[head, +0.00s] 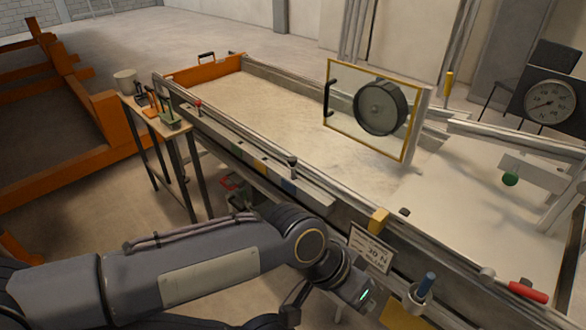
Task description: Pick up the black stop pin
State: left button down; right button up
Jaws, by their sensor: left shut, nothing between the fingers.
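A small black-topped pin (292,162) stands upright on the near rail of the sandbed, around the middle of its length. It looks like the black stop pin, but it is too small to be sure. A second small dark piece (404,211) sits on the rail further right. My left gripper (366,303) is at the lower middle, below and to the right of the pin and well apart from it. It is shut and empty; its fingertips are hard to make out. My right gripper is not in view.
The sandbed (270,110) has an orange end wall at the far left. A yellow-framed clear panel with a round dark wheel (381,106) stands over it. A yellow block (378,220), a label plate (371,249), a blue-handled tool (427,284) in a holder and a red handle (528,291) line the near side.

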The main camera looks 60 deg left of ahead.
aim_at(292, 160)
jog(key=j+u, duration=0.15)
jog(key=u, duration=1.8)
jog(key=i+j+z, duration=0.1)
jog(key=z, duration=0.7)
jog(key=i+j+z, duration=0.15)
jog(key=j, duration=0.15)
jog(key=i+j+z, duration=0.15)
jog(key=j, duration=0.15)
jog(key=i+j+z, duration=0.1)
jog(key=j, duration=0.25)
jog(key=i+j+z, duration=0.15)
jog(key=j, duration=0.2)
jog(key=j+z, duration=0.15)
jog(key=j, duration=0.2)
jog(key=i+j, duration=0.1)
jog(key=j, duration=0.2)
jog(key=i+j, duration=0.1)
jog(key=j, duration=0.2)
jog(key=i+j, duration=0.1)
jog(key=j, duration=0.15)
